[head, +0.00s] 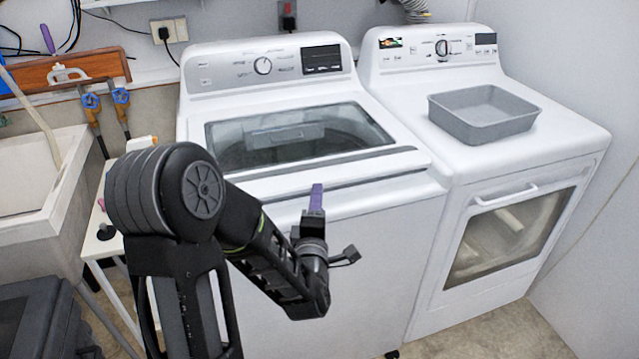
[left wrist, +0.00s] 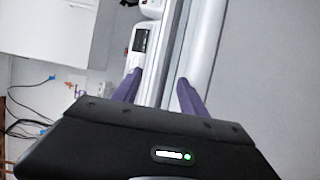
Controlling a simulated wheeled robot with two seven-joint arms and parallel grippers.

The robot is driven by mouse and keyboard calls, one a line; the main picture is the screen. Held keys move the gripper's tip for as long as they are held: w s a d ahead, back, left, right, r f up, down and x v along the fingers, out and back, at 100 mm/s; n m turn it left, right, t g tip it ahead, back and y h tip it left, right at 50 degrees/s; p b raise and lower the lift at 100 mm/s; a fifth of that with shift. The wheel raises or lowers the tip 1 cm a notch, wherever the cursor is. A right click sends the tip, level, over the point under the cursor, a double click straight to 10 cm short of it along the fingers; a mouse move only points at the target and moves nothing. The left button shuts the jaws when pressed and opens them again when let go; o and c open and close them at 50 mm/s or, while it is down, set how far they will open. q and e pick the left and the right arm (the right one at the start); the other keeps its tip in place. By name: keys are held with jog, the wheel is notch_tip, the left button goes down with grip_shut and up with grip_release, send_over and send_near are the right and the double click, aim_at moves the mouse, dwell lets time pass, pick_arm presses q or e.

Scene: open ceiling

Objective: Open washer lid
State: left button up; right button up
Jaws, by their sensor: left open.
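The white washer (head: 300,215) stands in the middle of the head view, with its glass-topped lid (head: 300,135) shut. A grey strip runs along the lid's front edge. My left gripper (head: 316,198) is at the washer's front, just below and in front of the lid's front edge, with its purple fingers pointing up. In the left wrist view the two purple fingers (left wrist: 160,88) are apart with nothing held between them. The washer's rim (left wrist: 170,50) shows beyond them. Whether the fingers touch the washer I cannot tell. My right gripper is in no view.
A white dryer (head: 420,290) with a grey bin (head: 484,113) on top stands close on the right. On the left are a sink (head: 40,190), a small white table (head: 98,245) and a dark box (head: 45,315). The washer's top is clear.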

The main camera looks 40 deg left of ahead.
pick_arm(q)
jog(key=p+x, duration=0.1)
jog(key=x, duration=0.6)
jog(key=shift+w+a+p, duration=0.1)
jog(key=shift+w+p, duration=0.1)
jog(key=shift+p, duration=0.2)
jog(key=shift+c, duration=0.3)
grip_shut()
dwell(0.7)
